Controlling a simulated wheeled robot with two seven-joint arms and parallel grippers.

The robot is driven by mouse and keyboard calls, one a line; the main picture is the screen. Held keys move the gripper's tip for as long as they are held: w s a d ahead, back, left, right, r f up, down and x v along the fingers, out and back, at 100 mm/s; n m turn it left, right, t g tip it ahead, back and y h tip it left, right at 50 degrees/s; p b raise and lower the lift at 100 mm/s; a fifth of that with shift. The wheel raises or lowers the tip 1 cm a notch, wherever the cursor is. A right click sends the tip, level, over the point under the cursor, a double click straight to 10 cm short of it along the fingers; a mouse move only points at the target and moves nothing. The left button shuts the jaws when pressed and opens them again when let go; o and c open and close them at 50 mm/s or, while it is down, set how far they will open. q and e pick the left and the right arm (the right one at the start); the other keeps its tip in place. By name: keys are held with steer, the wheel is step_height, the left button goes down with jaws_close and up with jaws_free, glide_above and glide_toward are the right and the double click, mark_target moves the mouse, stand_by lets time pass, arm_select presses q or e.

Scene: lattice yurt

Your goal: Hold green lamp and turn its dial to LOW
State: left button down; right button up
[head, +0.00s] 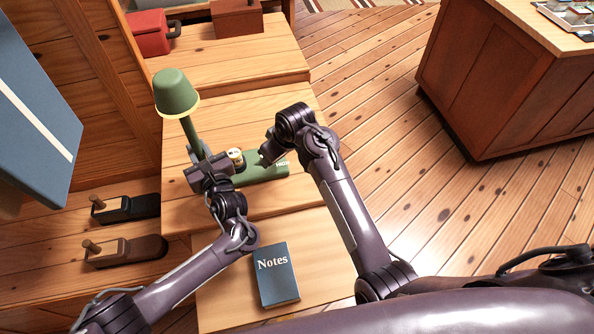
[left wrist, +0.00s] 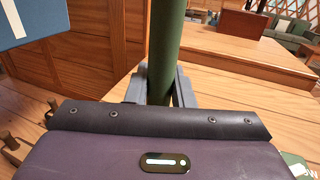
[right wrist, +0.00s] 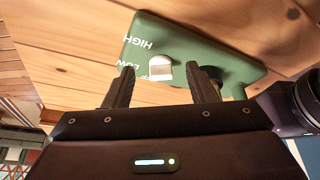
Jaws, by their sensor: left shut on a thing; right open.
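The green lamp has a green shade (head: 176,92) with a yellow rim, a green stem (head: 188,132) and a flat green base (head: 262,171) on the wooden bench. My left gripper (left wrist: 160,78) is shut on the stem, which also shows upright in the left wrist view (left wrist: 167,45). The pale dial (head: 235,155) stands on the base; in the right wrist view the dial (right wrist: 160,70) is near the printed words HIGH and LOW. A third label is partly hidden. My right gripper (right wrist: 166,76) is open, its fingers on either side of the dial. I cannot tell where the dial points.
A blue Notes book (head: 276,274) lies on the bench's near part. Two dark handled objects (head: 125,207) (head: 125,250) lie at left. A blue panel (head: 35,110) juts in at upper left.

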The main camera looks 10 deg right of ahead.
arm_select(q)
steer(key=shift+s+f, duration=0.1)
steer(key=shift+f, duration=0.1)
arm_select(e)
steer(key=s+d, duration=0.1)
steer(key=s, duration=0.1)
steer(key=s+d, duration=0.2)
steer(key=s, duration=0.1)
steer(key=s+d, duration=0.1)
steer(key=s, duration=0.1)
steer(key=shift+s+d, duration=0.25)
steer(key=shift+s, duration=0.1)
arm_select(q)
steer(key=c, duration=1.2)
jaws_free()
steer(key=shift+r, duration=0.1)
steer(key=shift+o, duration=0.2)
